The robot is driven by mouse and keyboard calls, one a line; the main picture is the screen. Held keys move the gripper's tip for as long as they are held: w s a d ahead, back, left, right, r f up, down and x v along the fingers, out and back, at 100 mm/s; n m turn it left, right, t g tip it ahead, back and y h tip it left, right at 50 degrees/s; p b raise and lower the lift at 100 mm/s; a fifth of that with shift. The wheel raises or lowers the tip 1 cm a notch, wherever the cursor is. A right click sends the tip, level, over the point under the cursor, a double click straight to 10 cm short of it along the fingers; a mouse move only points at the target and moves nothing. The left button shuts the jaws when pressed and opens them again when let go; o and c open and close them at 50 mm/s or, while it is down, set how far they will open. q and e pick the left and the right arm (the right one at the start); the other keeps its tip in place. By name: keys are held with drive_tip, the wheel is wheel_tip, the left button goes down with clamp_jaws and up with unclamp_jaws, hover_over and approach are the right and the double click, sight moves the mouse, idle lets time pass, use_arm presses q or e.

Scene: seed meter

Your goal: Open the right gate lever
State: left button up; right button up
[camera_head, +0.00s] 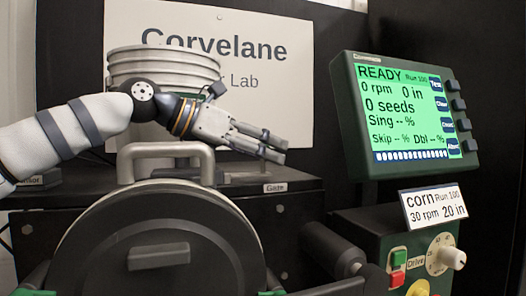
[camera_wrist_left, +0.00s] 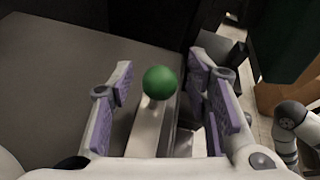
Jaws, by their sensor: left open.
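A round green knob (camera_wrist_left: 160,82) stands on a pale metal bar in the left wrist view. My left gripper (camera_wrist_left: 162,62) is open, with one purple-padded finger on each side of the knob. No contact between pads and knob is visible. In the head view my left gripper (camera_head: 281,150) reaches right over the dark machine top, above a small label (camera_head: 275,187) that seems to read "Gaze" or "Gate". The knob cannot be made out in the head view. My right gripper is not in view.
A round drum cover with a grey handle (camera_head: 166,150) stands in front, below my left arm. A ribbed metal container (camera_head: 165,65) is behind the arm. A green monitor (camera_head: 408,115) reading READY and a control panel (camera_head: 425,250) are at right. A white sign hangs behind.

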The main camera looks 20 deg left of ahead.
use_arm(q)
drive_tip(key=v, duration=1.2)
drive_tip(key=shift+a, duration=0.1)
